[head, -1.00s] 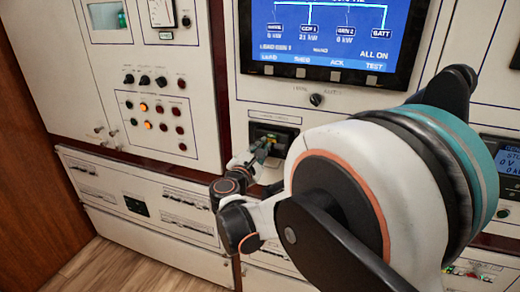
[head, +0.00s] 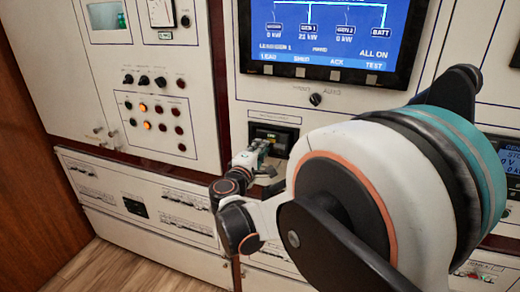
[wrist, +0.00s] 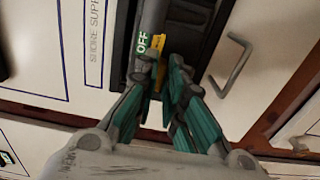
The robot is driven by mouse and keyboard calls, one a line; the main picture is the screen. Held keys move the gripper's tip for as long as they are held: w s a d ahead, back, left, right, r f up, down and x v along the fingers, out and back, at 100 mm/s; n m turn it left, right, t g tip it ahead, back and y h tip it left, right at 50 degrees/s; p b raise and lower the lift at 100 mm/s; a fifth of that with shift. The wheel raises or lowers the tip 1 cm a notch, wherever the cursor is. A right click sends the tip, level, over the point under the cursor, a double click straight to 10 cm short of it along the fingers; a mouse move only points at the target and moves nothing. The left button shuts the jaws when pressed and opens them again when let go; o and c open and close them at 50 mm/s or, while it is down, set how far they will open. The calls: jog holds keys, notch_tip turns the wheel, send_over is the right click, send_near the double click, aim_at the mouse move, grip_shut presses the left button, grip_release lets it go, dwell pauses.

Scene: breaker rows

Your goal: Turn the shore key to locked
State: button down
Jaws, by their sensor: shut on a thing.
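My gripper (wrist: 170,75) is in front of the shore supply breaker (head: 273,138), whose dark recess also shows in the wrist view (wrist: 190,18). Its teal fingers are closed around a handle with a yellow part (wrist: 158,44), mostly hidden between them. A green OFF mark shows on the grey surface beside the fingers. In the head view my gripper (head: 258,152) is low at the recess, partly hiding it. I cannot make out the shore key for certain. Small metal fittings (head: 112,133) stick out at the lower left panel, too small to identify.
A blue display (head: 325,35) sits above the breaker, with a small selector knob (head: 316,99) below it. In the wrist view a grey bar handle (wrist: 232,65) stands out right of the fingers. Knobs and lamps (head: 155,108) fill the left panel.

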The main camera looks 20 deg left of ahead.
dwell(0.5)
jog(key=c, duration=1.7)
grip_release()
jog(key=s, duration=1.2)
jog(key=shift+d, duration=0.2)
